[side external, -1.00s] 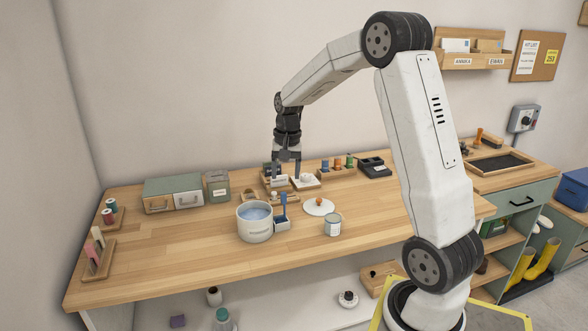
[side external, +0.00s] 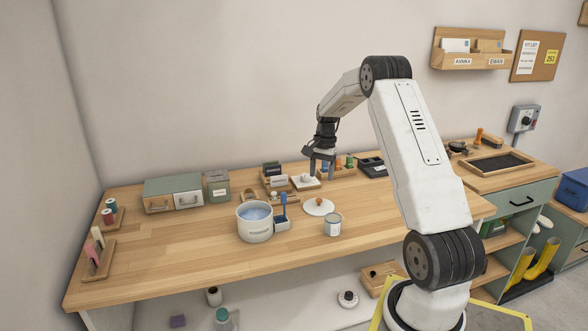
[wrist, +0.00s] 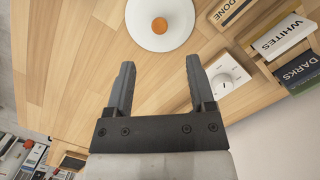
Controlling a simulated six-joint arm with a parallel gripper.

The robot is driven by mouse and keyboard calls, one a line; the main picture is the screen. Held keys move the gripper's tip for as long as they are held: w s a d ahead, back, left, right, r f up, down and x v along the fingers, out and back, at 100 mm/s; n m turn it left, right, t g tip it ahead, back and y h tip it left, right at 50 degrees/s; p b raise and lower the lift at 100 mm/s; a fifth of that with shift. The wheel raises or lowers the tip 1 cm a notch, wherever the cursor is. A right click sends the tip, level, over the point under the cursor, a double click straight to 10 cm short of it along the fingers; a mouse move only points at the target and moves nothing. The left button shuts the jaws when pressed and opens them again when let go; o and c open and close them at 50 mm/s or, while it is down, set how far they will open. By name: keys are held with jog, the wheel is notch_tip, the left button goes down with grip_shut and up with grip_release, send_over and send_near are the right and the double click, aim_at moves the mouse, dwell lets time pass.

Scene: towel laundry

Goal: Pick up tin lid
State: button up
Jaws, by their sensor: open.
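The lid (side external: 319,207) is a white round disc with an orange knob, lying flat on the wooden bench, right of the pot. In the wrist view the lid (wrist: 160,43) is at the top centre, cut by the picture edge, with its orange knob (wrist: 160,25) facing me. My gripper (side external: 320,172) is open and empty, above the bench and behind the lid. In the wrist view my gripper's fingertips (wrist: 158,63) are apart, with bare wood between them and the lid beyond. Nothing touches the lid.
A pot (side external: 255,232) of bluish liquid and a blue-handled brush (side external: 284,205) stand left of the lid. A small tin (side external: 333,226) stands close in front. The front bench is clear.

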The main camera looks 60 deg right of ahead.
aim_at(319, 199)
jog(key=shift+a+f, duration=0.2)
jog(key=shift+f, duration=1.4)
jog(key=shift+a+f, duration=0.2)
jog(key=shift+f, duration=1.1)
jog(key=shift+a+f, duration=0.2)
jog(key=shift+f, duration=1.1)
grip_shut()
